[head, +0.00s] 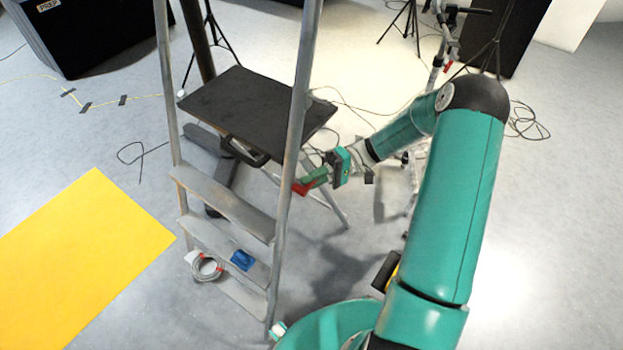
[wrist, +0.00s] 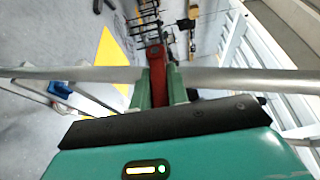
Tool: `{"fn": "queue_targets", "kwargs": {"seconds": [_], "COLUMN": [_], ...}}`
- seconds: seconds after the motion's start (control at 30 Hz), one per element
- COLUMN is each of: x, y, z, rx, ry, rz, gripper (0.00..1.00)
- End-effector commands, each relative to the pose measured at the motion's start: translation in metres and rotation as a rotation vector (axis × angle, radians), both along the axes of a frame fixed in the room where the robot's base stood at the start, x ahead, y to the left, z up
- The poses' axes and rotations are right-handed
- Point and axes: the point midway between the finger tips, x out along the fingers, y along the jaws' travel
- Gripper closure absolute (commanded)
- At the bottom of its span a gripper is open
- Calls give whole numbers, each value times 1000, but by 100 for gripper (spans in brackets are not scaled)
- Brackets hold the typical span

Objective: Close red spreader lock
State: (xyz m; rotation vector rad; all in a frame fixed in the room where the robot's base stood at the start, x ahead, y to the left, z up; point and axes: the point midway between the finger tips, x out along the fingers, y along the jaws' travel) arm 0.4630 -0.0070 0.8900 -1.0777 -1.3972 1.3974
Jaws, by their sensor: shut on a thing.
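The red spreader lock (head: 300,188) sits at the near right rail of a grey stepladder (head: 300,100), below its black platform. In the wrist view the red lock (wrist: 154,58) stands between the two green fingers of my gripper (wrist: 159,85), which are closed on its sides. In the head view my gripper (head: 317,177) reaches in from the right and meets the lock at the rail. The grey rail (wrist: 240,80) runs across the wrist view beside the fingers. The part of the lock between the fingers is partly hidden, and I cannot tell whether it is latched.
The black platform (head: 250,105) lies above and behind the lock. Tripod stands (head: 410,20) and loose cables (head: 525,122) are behind. A yellow mat (head: 85,255) lies left on open floor.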

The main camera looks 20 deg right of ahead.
Motion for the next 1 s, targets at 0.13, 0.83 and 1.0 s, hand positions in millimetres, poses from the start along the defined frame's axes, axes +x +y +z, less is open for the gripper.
{"fn": "queue_targets", "kwargs": {"seconds": [0.13, 0.83, 1.0], "x": [-4, -2, -1], "y": [5, 2, 1], "z": [-3, -1, -1], "rx": [6, 5, 5], "ry": [11, 4, 4], "rz": [16, 8, 8], "gripper": [100, 62, 62]}}
